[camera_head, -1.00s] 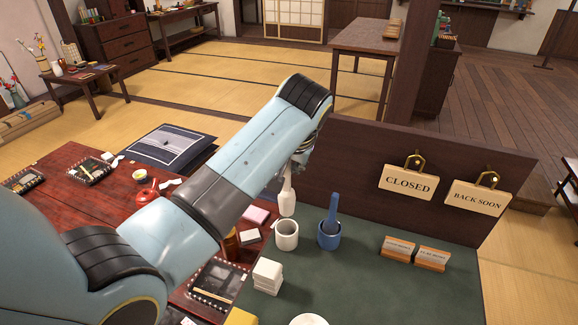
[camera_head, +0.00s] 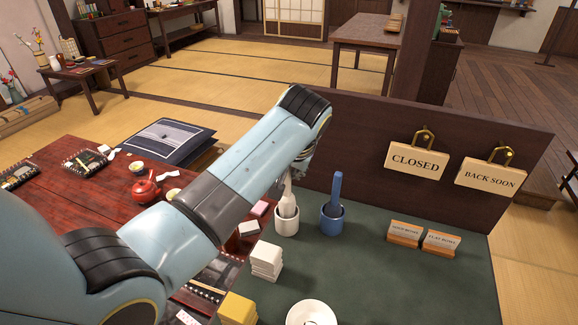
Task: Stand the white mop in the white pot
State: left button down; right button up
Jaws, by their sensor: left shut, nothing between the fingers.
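The white mop (camera_head: 288,197) stands with its lower end inside the white pot (camera_head: 286,226) on the green mat. It is close to upright, and its upper end is hidden behind my left arm. My left gripper (camera_head: 295,168) is at the upper part of the mop, mostly hidden behind my own forearm. It is shut with nothing held, and I cannot tell whether it touches the mop. My right gripper is not in view.
A blue pot (camera_head: 331,224) with a blue mop (camera_head: 336,188) stands just right of the white pot. White blocks (camera_head: 266,258) are stacked in front. A dark panel (camera_head: 365,180) with hanging signs stands behind. The green mat (camera_head: 375,275) has free room at front right.

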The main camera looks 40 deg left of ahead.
pick_arm(q)
jog(key=shift+f, duration=0.5)
jog(key=c, duration=1.4)
grip_release()
jog(key=v, duration=1.2)
